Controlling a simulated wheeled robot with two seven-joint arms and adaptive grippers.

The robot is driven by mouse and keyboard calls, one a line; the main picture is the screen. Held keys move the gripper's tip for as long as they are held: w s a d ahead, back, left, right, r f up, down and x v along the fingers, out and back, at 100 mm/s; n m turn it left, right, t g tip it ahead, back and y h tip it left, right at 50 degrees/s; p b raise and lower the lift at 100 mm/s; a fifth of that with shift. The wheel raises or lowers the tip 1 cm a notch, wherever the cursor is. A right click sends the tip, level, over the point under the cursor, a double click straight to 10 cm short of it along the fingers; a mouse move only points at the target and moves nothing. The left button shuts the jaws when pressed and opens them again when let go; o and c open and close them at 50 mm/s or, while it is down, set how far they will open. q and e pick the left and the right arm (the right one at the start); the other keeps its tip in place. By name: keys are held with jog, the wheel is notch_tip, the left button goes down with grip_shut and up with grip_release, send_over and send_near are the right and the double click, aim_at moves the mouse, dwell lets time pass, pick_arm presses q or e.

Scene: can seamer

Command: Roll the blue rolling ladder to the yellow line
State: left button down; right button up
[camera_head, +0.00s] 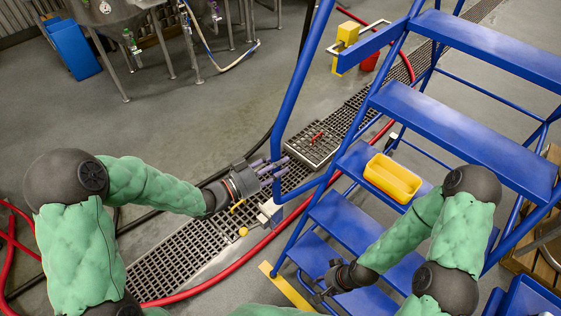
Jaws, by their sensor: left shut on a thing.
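The blue rolling ladder (455,125) fills the right side of the head view, with its wide steps and tube rails. My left gripper (279,171) is shut on the ladder's left tube rail, above the floor grating. My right gripper (321,286) is low in the view, over or beside the lowest visible steps. Its fingers are small and dark, so I cannot tell if they are open or touch the ladder. The yellow line (287,288) shows as a short strip on the floor at the ladder's lower left. The rest of it is hidden.
A yellow bin (392,178) sits on a ladder step. A floor grating (181,256) and a red hose (226,270) run diagonally past the ladder. A metal tank (112,12) on legs and a blue container (72,48) stand upper left. Grey floor between is open.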

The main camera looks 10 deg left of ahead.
pick_arm(q)
jog(key=shift+s+f, duration=0.15)
jog(key=shift+f, duration=0.05)
jog(key=c, duration=1)
grip_release()
jog(key=shift+o, duration=1.3)
jog(key=shift+s+a+r, duration=0.15)
jog(key=shift+a, duration=0.05)
jog(key=v, duration=1.1)
jog(key=shift+s+a, duration=0.25)
jog(key=shift+a, duration=0.05)
jog(key=shift+w, duration=0.1)
